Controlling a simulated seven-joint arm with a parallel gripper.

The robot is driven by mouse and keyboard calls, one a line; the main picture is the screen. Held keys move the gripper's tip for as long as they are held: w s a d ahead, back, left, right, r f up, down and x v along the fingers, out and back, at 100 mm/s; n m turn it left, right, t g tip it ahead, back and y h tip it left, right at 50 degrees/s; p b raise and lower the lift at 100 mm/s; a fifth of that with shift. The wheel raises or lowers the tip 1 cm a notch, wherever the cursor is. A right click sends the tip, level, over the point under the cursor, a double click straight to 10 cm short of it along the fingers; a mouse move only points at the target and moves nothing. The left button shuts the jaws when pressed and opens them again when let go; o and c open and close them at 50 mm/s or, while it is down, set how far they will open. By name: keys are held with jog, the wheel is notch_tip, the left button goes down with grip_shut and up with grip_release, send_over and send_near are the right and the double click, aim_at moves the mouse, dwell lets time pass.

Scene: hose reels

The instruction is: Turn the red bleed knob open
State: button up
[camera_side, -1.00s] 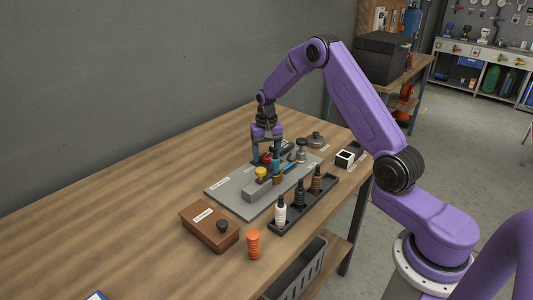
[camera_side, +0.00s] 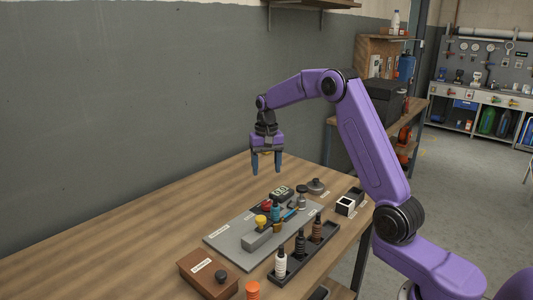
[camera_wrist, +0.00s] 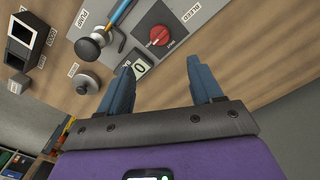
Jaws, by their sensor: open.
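The red bleed knob (camera_side: 267,206) sits on the grey plate (camera_side: 222,240) behind the yellow-topped part. It also shows in the wrist view (camera_wrist: 159,35) as a round red knob with a raised grip bar on a dark square base, near a label reading BLEED. The small marks around it are too small to read, so I cannot tell its setting for sure. My gripper (camera_side: 266,172) is open and empty, above the plate and clear of the knob. In the wrist view its blue fingers (camera_wrist: 161,66) point toward the knob without touching it.
A gauge display (camera_side: 281,193) stands behind the knob. A yellow-topped part (camera_side: 260,221) and a blue-topped fitting (camera_side: 276,212) stand close to it. A black rack (camera_side: 284,276) holds several bottle-like parts. A brown box (camera_side: 206,272) and orange cylinder (camera_side: 252,290) are in front. The table's left is clear.

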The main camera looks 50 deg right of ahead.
jog(key=shift+r, duration=2.3)
